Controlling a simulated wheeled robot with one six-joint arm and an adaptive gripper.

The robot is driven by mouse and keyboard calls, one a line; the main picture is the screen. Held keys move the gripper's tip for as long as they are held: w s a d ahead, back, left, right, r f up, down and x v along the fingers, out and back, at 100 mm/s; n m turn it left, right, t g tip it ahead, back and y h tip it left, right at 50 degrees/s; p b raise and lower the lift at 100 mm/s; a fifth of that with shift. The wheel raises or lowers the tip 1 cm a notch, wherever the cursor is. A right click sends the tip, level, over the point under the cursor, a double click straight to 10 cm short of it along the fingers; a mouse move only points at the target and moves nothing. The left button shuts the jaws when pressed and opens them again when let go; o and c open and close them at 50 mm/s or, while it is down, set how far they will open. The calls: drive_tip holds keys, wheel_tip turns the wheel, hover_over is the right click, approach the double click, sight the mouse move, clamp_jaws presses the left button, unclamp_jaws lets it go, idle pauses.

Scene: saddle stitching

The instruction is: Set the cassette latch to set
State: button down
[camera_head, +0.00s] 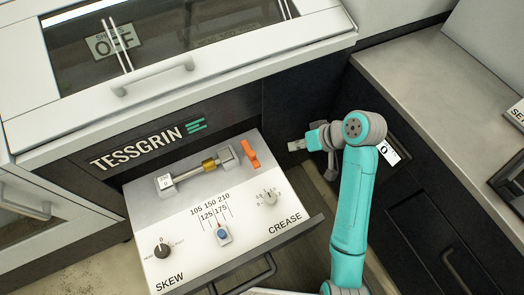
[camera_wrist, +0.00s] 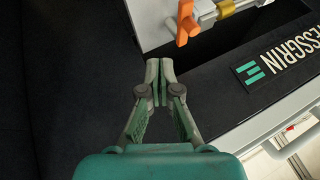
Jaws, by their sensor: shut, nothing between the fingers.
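The orange latch lever (camera_head: 250,153) stands at the right end of a metal bar with a brass collar (camera_head: 209,165), on the white panel of the pulled-out drawer. In the wrist view the orange lever (camera_wrist: 186,22) is at the top, beyond and slightly right of my fingertips. My gripper (camera_head: 293,146) is to the right of the lever in the head view, apart from it. In the wrist view my gripper (camera_wrist: 159,75) has its fingertips together with nothing between them. No "set" marking beside the lever is readable.
The drawer panel (camera_head: 180,215) also bears a black SKEW knob (camera_head: 162,250), a blue-topped slider (camera_head: 223,234) and a CREASE dial (camera_head: 268,198). The machine's dark front with TESSGRIN lettering (camera_head: 138,150) rises behind. A grey counter (camera_head: 425,85) stands at right.

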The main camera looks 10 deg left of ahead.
drive_tip(key=shift+f, duration=0.1)
drive_tip(key=a+f, duration=0.7)
drive_tip(key=a, duration=0.2)
drive_tip(key=shift+w+a+f, duration=0.2)
drive_tip(key=shift+w+f, duration=0.15)
drive_tip(key=shift+f, duration=0.05)
drive_tip(key=shift+s+a+m, duration=0.15)
drive_tip(key=shift+s+m, duration=0.1)
drive_tip(key=shift+m, duration=0.05)
